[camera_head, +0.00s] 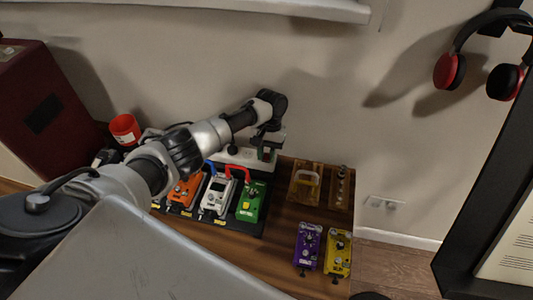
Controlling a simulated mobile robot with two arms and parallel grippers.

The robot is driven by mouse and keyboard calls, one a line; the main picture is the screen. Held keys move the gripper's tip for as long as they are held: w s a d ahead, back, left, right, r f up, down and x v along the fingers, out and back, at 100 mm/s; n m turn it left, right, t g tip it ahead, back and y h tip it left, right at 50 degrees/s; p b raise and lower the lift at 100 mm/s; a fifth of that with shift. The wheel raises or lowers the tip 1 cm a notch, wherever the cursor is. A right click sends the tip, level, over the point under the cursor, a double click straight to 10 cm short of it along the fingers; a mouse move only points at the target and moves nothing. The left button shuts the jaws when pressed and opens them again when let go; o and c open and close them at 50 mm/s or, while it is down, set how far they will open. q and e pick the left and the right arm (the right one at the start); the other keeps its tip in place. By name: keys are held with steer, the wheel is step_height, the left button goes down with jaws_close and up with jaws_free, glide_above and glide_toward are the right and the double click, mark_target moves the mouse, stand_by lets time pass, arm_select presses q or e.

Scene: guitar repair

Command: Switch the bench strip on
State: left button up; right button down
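The bench strip (236,155) is a white power strip lying at the back of the wooden bench, against the wall. Dark sockets show on it, and a small green part (267,154) shows at its right end. My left gripper (268,147) points down over that right end and partly covers it. I cannot tell whether its fingertips touch the strip or how far apart they are. My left forearm hides the left part of the strip. My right gripper is not in view.
Orange, white and green pedals (250,203) sit on a black board in front of the strip, joined by blue and red cables. A red cup (125,129) stands left. Purple (308,246) and yellow (338,252) pedals lie right. A wooden block (305,184) stands right of the strip.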

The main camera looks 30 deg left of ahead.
arm_select(q)
steer(key=o, duration=0.3)
steer(key=shift+o, duration=0.2)
steer(key=shift+r, duration=0.4)
steer(key=r, duration=0.2)
steer(key=d+r+p, duration=0.1)
steer(key=r, duration=0.1)
steer(key=shift+d+r, duration=0.1)
steer(key=shift+d, duration=0.1)
steer(key=s+d+r+p, duration=0.1)
steer(key=d+r, duration=0.5)
steer(key=d, duration=0.4)
steer(key=shift+d+p, duration=0.15)
steer(key=shift+p, duration=0.2)
steer(key=shift+s, duration=0.1)
